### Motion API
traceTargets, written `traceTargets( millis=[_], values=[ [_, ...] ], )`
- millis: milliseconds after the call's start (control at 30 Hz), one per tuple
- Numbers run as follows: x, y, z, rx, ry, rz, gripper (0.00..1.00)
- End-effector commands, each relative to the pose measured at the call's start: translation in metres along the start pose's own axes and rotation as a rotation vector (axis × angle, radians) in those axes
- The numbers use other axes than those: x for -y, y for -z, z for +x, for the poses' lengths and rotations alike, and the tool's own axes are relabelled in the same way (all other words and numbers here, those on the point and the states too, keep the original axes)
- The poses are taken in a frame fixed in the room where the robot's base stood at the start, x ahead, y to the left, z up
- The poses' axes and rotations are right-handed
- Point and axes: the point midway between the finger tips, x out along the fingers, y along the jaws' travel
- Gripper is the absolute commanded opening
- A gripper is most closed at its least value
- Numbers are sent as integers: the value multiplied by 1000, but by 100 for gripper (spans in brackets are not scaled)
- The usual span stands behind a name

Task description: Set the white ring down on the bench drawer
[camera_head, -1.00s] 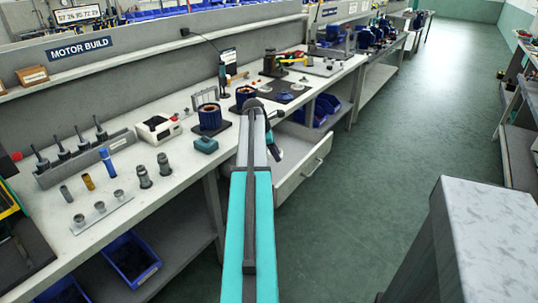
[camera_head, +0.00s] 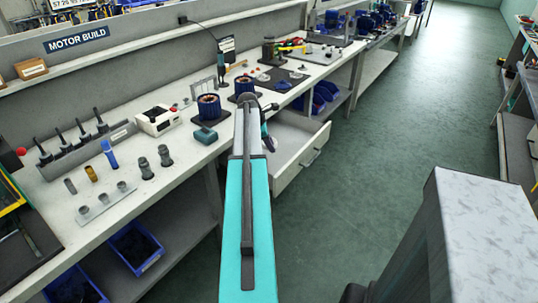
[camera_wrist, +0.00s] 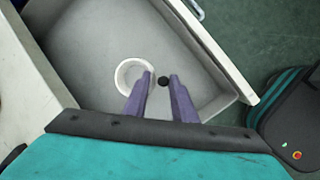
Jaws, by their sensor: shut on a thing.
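The white ring (camera_wrist: 122,71) shows in the wrist view at the fingertips of my gripper (camera_wrist: 161,77), its right edge overlapped by the left finger. My gripper is shut on it. A small round black thing (camera_wrist: 163,81) shows between the fingertips; I cannot tell what it belongs to. Behind them is the grey floor of the open bench drawer (camera_wrist: 95,40). In the head view the drawer (camera_head: 298,160) is pulled out from the bench, and my gripper (camera_head: 269,141) is over its left part. The ring's height above the drawer floor is unclear.
Blue bins (camera_head: 135,248) sit on the shelf below. Green floor is clear to the right of the drawer.

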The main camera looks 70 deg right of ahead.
Motion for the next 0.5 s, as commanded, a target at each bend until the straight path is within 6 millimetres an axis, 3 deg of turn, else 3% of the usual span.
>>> traceTargets(
  millis=[300, 500],
  values=[
    [9, 16, 37, 0, 2, -1, 0],
    [12, 20, 50, 0, 0, -1, 0]
  ],
)
